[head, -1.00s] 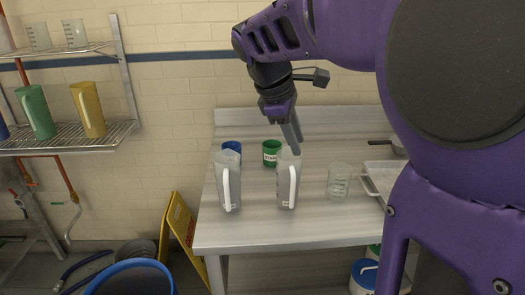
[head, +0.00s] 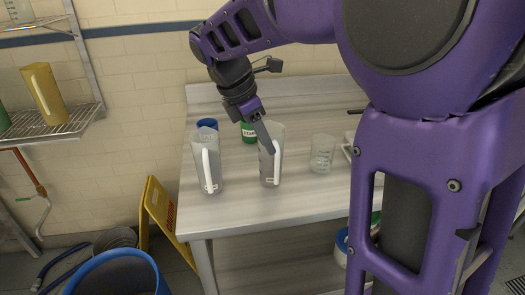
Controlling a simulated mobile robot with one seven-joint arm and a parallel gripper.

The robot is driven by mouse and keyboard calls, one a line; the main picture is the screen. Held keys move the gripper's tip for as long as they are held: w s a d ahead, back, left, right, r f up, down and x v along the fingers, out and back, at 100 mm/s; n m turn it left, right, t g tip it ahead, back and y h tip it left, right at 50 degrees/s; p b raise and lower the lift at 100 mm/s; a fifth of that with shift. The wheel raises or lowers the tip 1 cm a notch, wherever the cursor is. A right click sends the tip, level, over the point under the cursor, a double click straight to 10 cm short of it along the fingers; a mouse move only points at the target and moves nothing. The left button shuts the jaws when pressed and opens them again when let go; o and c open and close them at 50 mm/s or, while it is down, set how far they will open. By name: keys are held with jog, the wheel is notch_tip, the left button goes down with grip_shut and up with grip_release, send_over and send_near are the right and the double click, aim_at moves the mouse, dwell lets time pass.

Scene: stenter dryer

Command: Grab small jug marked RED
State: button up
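Two translucent grey jugs with white handles stand upright on the metal table. The left jug (head: 202,165) and the right jug (head: 266,172) each carry a small label near the base, too small to read. I cannot tell which one is marked RED. My gripper (head: 268,148) points down at the right jug, its fingers overlapping the upper part of that jug in the picture. The fingers show edge-on, so the gap between them, and any contact with the jug, cannot be made out.
A blue cup (head: 208,124) and a green labelled cup (head: 249,134) stand behind the jugs. A clear beaker (head: 322,155) stands to the right. A yellow jug (head: 45,95) sits on the wall rack (head: 50,130). A yellow floor sign (head: 156,210) leans by the table (head: 235,207).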

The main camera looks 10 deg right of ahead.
jog(key=b, duration=0.2)
send_over(276, 185)
jog(key=f, duration=0.7)
jog(key=shift+w+d+f, duration=0.15)
jog(key=shift+w+f, duration=0.2)
jog(key=shift+f, duration=0.05)
grip_shut()
jog(key=shift+r, duration=0.1)
dwell(0.6)
